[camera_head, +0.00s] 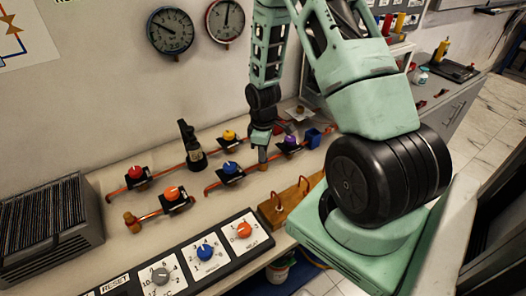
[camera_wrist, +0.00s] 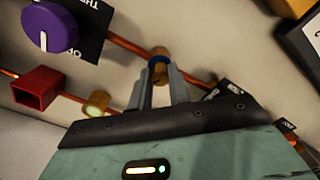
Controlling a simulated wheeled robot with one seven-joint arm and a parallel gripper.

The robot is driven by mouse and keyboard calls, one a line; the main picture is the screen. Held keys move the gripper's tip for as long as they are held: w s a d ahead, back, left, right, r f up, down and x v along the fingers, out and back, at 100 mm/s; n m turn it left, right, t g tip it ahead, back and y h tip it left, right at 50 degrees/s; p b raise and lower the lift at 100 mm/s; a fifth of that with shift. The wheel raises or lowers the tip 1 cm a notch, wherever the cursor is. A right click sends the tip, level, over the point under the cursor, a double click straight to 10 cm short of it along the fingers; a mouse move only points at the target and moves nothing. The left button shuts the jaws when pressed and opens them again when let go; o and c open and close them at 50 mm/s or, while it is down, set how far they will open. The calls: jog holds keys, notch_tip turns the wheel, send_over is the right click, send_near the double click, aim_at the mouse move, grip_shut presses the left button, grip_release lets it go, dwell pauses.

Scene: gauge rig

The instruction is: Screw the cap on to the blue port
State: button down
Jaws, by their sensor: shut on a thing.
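My gripper (camera_head: 262,152) points down at the bench, at the right end of the short pipe that carries the blue-knobbed valve (camera_head: 230,169). A small brass cap (camera_head: 262,168) shows at its fingertips. In the wrist view, the fingertips of my gripper (camera_wrist: 161,73) are closed about a round brass piece with a blue ring, the blue port (camera_wrist: 158,59), on the copper pipe. The fingers hide much of the cap there. I cannot tell whether the threads are engaged.
A purple-knobbed valve (camera_head: 291,142) stands close on the right, with a blue box (camera_head: 313,138) beyond it. A wooden block with copper handles (camera_head: 285,205) and a knob panel (camera_head: 205,254) lie in front.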

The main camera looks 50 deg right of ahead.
jog(key=m, duration=0.4)
jog(key=shift+m, duration=0.4)
jog(key=shift+m, duration=0.6)
jog(key=m, duration=0.4)
jog(key=shift+m, duration=1.4)
jog(key=c, duration=0.9)
grip_release()
